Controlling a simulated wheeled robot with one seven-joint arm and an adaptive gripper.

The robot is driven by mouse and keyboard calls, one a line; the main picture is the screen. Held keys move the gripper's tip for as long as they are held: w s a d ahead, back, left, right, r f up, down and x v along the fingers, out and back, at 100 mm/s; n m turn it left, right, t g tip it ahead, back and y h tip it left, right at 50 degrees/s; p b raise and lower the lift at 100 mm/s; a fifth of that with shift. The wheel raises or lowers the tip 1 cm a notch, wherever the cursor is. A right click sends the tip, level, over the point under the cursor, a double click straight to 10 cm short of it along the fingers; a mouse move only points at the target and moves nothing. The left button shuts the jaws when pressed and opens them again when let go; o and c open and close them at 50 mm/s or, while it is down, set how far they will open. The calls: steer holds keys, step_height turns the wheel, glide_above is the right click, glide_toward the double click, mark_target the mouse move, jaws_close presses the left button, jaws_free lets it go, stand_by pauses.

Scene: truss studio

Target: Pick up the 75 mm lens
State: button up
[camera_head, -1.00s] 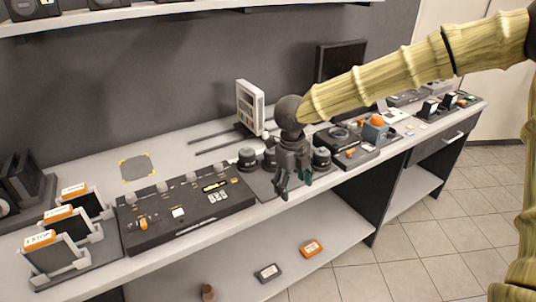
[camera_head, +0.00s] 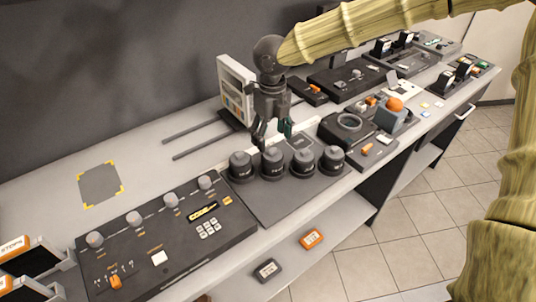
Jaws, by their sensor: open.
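Several short dark cylindrical lenses stand upright in a row on a dark tray (camera_head: 290,205). They are a leftmost lens (camera_head: 241,167), a second lens (camera_head: 273,165), a third lens (camera_head: 303,163) and a rightmost lens (camera_head: 331,161). Their small front markings are too blurred to tell which is the 75 mm one. My gripper (camera_head: 272,139) points down with its fingers apart and nothing between them. In the picture it is just above the second lens, between the leftmost and third ones. Its exact height over the lenses is unclear.
A black control panel (camera_head: 150,262) with knobs lies left of the tray. A white upright board (camera_head: 235,90) stands behind my gripper. A black device with a round ring (camera_head: 347,124) sits to the right. The lower shelf holds two small cases (camera_head: 268,270) (camera_head: 312,239).

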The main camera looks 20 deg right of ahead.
mark_target(271, 148)
steer(key=s+f, duration=0.2)
steer(key=shift+s, duration=0.35)
steer(key=shift+f+p, duration=0.3)
steer(key=shift+f, duration=0.1)
steer(key=shift+w+a+f, duration=0.1)
steer(key=shift+w+f, duration=1.05)
steer(key=shift+f, duration=0.3)
steer(key=shift+s+f+p, duration=0.15)
steer(key=shift+f+p, duration=0.1)
steer(key=shift+p, duration=0.15)
step_height(271, 148, down, 3)
steer(key=shift+s+r+p, duration=0.1)
steer(key=shift+s+p, duration=0.05)
steer(key=shift+p, duration=0.2)
steer(key=shift+w+f, duration=0.2)
steer(key=shift+f, duration=0.2)
steer(key=shift+s+d+r, duration=0.15)
steer(key=shift+d, duration=0.05)
steer(key=shift+s, duration=0.1)
steer(key=shift+c, duration=1.4)
steer(key=c, duration=1)
steer(key=shift+r, duration=0.15)
